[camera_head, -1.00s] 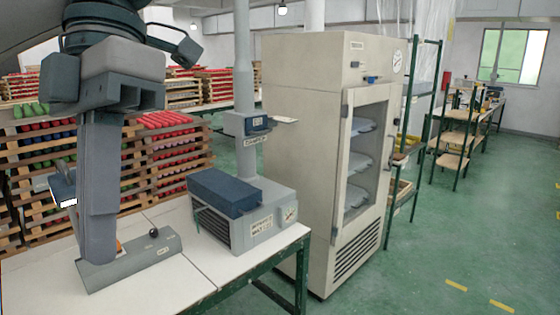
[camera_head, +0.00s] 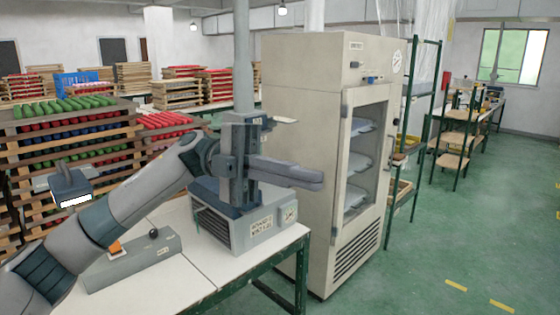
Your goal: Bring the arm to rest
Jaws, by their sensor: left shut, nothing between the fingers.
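My left arm comes in from the lower left and reaches over the white table (camera_head: 196,283). Its gripper (camera_head: 312,180) points right, level, with the two fingers together and nothing between them. It is in front of the grey post and partly hides the grey machine (camera_head: 262,232) with the dark blue top that stands on the table. The fingertips show in front of the left side of the beige cabinet (camera_head: 300,110); I cannot tell how far apart they are. My right gripper is not in view.
A grey control box (camera_head: 135,265) with a black knob lies on the table, partly behind my arm. Wooden racks (camera_head: 75,140) with red, green and blue pieces stand at the left. A green shelf frame (camera_head: 440,90) is beside the cabinet. The green floor at the right is clear.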

